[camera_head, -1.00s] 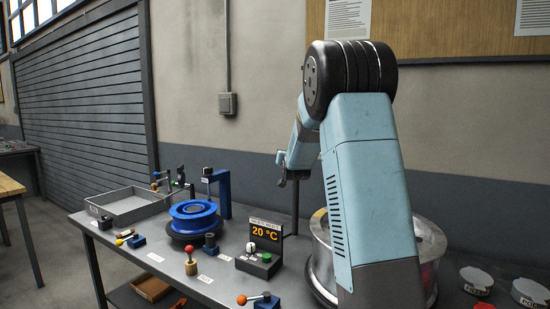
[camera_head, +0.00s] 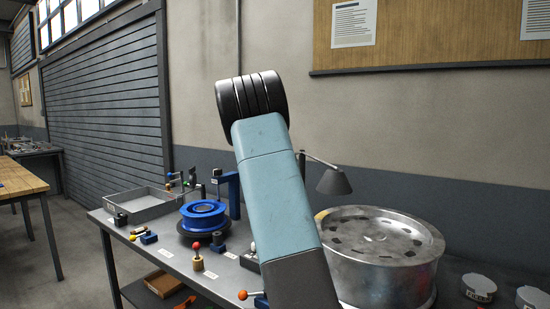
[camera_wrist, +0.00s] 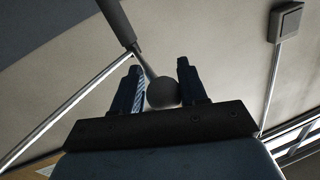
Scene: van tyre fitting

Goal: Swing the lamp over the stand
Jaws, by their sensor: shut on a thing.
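The lamp (camera_head: 333,181), a grey cone shade on a thin arm, hangs just above the back left of a large metal wheel rim (camera_head: 380,283). In the wrist view my gripper (camera_wrist: 157,68) has a round grey knob (camera_wrist: 162,93) on a thin rod between its two fingers and is shut on it. The rod runs up to a thicker grey tube (camera_wrist: 116,20). I take the knob to be the lamp's handle. In the head view my arm hides the gripper and part of the lamp arm. I cannot tell for sure which thing is the stand.
A blue round piece (camera_head: 203,207) sits on a dark disc, with a blue upright post (camera_head: 229,192) behind it. A grey tray (camera_head: 147,204) lies at the far left of the bench. A red-knobbed tool (camera_head: 197,256) and an orange ball handle (camera_head: 243,295) stand near the front edge.

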